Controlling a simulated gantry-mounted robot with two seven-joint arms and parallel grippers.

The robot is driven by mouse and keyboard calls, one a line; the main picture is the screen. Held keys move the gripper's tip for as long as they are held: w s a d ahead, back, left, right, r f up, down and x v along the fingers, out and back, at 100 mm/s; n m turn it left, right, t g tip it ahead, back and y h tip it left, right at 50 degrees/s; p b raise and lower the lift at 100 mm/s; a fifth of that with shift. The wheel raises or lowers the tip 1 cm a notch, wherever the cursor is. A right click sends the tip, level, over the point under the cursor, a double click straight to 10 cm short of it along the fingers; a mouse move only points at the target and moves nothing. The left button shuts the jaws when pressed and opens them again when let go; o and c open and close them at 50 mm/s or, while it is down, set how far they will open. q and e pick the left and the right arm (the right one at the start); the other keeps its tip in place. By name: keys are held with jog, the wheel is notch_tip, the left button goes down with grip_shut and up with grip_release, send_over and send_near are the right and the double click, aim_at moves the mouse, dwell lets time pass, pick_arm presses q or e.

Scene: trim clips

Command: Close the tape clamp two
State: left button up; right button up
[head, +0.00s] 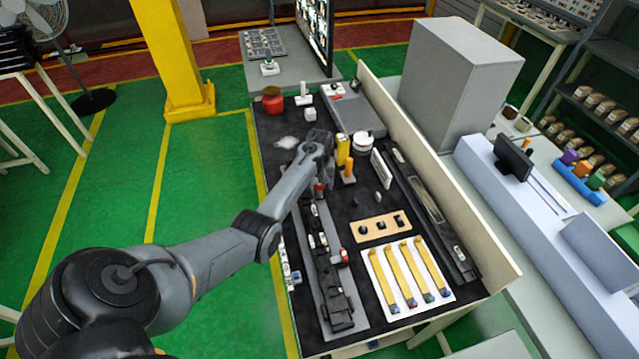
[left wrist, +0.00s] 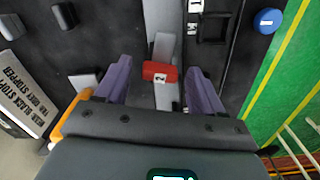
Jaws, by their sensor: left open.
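Tape clamp two (left wrist: 155,68) is a red block with a white label reading 2. In the left wrist view it sits on a light grey bar, between the two purple fingers of my left gripper (left wrist: 159,72). The fingers are spread, with a gap on each side of the block. In the head view my left arm reaches over the far part of the long dark fixture (head: 345,290), and its hand largely hides the clamp area. I cannot tell how far the clamp is closed. My right gripper is in neither view.
On the black bench a white board with yellow strips (head: 378,276) and a tan board with black parts (head: 371,231) lie right of the fixture. A red jar (head: 272,102) stands at the back left. A blue round cap (left wrist: 267,20) is right of the fingers.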

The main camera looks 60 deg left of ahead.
pick_arm(q)
jog(key=c, duration=1.1)
jog(key=shift+o, duration=0.2)
